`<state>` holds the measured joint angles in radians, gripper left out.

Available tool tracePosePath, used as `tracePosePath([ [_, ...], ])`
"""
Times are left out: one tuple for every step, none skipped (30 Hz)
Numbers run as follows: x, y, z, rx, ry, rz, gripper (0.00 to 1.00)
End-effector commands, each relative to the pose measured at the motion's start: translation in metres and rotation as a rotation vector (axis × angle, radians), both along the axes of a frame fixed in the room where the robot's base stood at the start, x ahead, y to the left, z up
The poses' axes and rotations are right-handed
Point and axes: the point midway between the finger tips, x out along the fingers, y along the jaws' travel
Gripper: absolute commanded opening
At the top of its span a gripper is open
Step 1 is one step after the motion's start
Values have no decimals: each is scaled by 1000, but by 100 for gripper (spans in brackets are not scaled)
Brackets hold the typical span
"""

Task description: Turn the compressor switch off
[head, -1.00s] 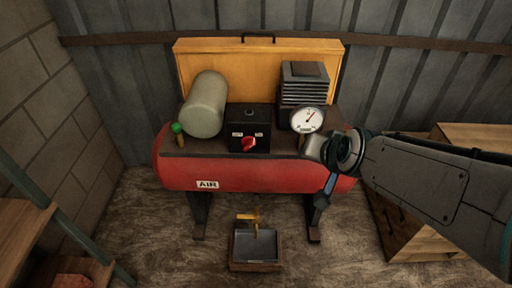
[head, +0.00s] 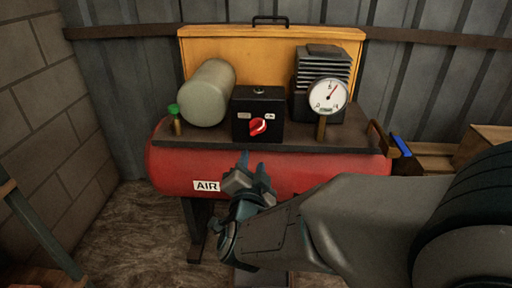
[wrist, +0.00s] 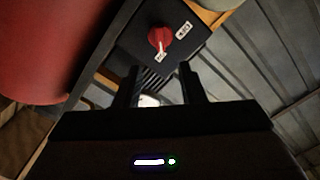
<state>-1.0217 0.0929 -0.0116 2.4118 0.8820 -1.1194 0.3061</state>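The compressor has a red tank (head: 290,178) marked AIR. On top stands a black switch box (head: 258,104) with a red rotary switch (head: 258,127) on its front. The switch's white pointer tilts up to the right, towards the right-hand one of two white labels. In the wrist view the red switch (wrist: 160,39) lies beyond the fingers, its pointer aimed at the nearer label. My gripper (head: 254,164) is below and in front of the switch, apart from it. Its two fingers (wrist: 159,72) are spread, with nothing held between them.
A round gauge (head: 328,96) and a finned block stand right of the box. A grey cylinder (head: 208,93) and a green-topped valve (head: 174,110) stand left. A yellow panel (head: 230,48) rises behind. Wooden crates (head: 430,155) are at the right.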

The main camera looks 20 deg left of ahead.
Motion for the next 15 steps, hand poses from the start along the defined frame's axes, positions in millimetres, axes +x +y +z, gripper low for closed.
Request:
tracePosePath([
  [0, 1, -3, 3, -5, -4, 36],
  [1, 1, -3, 5, -8, -6, 36],
  [4, 2, -3, 7, -10, -8, 36],
  [7, 3, -2, 8, -11, -9, 36],
  [10, 3, -2, 8, -11, -9, 36],
  [16, 5, -3, 7, -10, -10, 36],
  [21, 6, -3, 7, -10, -10, 36],
  [26, 7, -3, 7, -10, -10, 36],
  [34, 9, -4, 7, -10, -10, 36],
  [40, 10, -4, 7, -10, -10, 36],
  [47, 12, -4, 7, -11, -11, 36],
  [56, 13, -4, 6, -10, -10, 36],
  [62, 15, -4, 7, -11, -9, 36],
  [69, 17, -4, 7, -11, -9, 36],
  [77, 19, -4, 6, -10, -8, 36],
])
